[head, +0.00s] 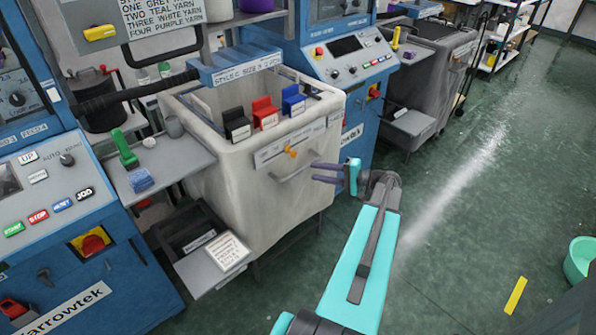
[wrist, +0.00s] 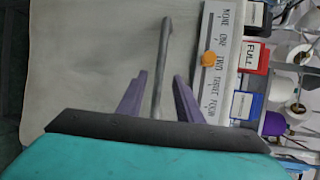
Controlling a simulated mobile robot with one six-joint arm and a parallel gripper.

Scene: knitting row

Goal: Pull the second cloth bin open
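A pale cloth bin (head: 235,185) stands between two blue machines in the head view. Its front has a grey bar handle (head: 293,173) below a label strip with an orange knob (head: 291,152). My gripper (head: 314,173) is at the right of this handle, with its fingers pointing at the bin. In the wrist view the gripper (wrist: 160,74) is open, and the handle (wrist: 165,50) runs between its purple fingers without visible grip. The orange knob (wrist: 208,58) sits beside the word TWO. A darker grey bin (head: 428,85) stands farther back.
Black, red and blue tags (head: 265,112) line the pale bin's rim. A grey shelf (head: 165,170) and a low tray with a paper card (head: 227,251) stand left of it. The green floor (head: 460,210) to the right is mostly clear, with a yellow strip (head: 516,295) and teal tub (head: 580,260).

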